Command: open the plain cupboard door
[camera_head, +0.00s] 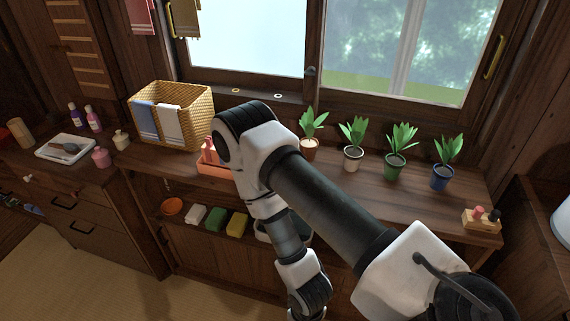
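The wooden counter unit has a plain brown front panel (205,258) below its open shelf, which looks like the cupboard door. It appears shut. Its lower part runs out of the picture, and my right arm covers its right side. My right arm comes in from the lower right, bends above the counter and reaches down in front of the unit. Its wrist shows at the bottom edge, and its gripper is out of view. My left arm and gripper are not in view.
The open shelf holds an orange dish (172,206) and coloured blocks (237,223). On the counter stand a wicker basket (190,98), an orange tray (213,169) and several potted plants (395,150). Drawers (80,229) are at left. Tatami floor (70,285) is clear at lower left.

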